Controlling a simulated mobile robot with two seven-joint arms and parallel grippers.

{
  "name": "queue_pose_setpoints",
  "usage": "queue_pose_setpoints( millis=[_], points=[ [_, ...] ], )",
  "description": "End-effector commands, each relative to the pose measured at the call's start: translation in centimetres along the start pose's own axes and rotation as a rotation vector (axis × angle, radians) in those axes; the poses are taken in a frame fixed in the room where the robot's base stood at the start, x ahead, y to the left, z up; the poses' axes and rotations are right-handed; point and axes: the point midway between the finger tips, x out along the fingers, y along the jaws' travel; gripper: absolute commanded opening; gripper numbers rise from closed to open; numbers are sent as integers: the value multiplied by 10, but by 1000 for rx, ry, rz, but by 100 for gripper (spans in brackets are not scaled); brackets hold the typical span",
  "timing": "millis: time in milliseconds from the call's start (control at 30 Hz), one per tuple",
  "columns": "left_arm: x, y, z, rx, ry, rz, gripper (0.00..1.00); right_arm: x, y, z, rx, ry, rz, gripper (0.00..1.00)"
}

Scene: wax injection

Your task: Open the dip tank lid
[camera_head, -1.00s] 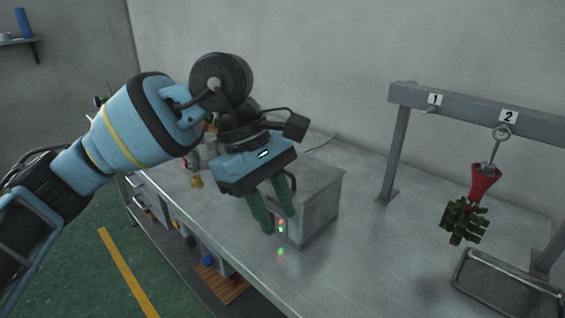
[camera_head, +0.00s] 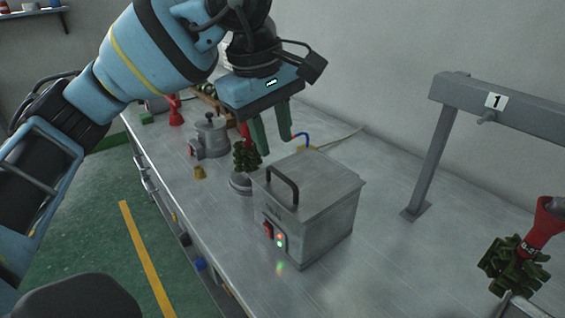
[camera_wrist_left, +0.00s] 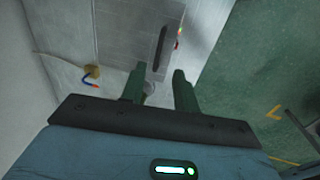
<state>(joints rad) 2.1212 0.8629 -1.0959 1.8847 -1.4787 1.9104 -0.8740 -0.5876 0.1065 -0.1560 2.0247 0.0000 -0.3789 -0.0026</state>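The dip tank (camera_head: 325,220) is a grey metal box on the bench with a red switch and small lights on its front. Its flat lid (camera_head: 325,182) is shut, with a dark arched handle (camera_head: 283,184) along the left edge. My left gripper (camera_head: 273,147) is open and empty, its green fingers pointing down above and behind the handle, apart from it. In the left wrist view the fingers (camera_wrist_left: 158,85) are spread, with the handle (camera_wrist_left: 161,48) ahead of them. My right gripper is not in view.
Behind the tank stand a grey pot (camera_head: 209,138), a small brass piece (camera_head: 200,173) and a green wax cluster (camera_head: 244,156). Bench around the tank's front is clear.

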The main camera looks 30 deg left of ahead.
Motion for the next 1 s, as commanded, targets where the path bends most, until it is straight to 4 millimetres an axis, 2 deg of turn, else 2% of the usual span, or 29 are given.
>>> queue_pose_setpoints(
  millis=[133, 400, 600, 867, 1000],
  points=[
    [22, -1, 0, 0, 0, -6, 31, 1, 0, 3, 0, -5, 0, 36],
    [59, -1, 0, 0, -1, -4, 31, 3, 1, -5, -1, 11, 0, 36],
    [70, -1, 0, 0, 0, -1, 31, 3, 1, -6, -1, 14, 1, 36],
    [71, -1, 0, 0, 0, -1, 31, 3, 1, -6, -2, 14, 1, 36],
    [71, -1, 0, -1, -1, -1, 12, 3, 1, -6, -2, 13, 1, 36]
  ],
)
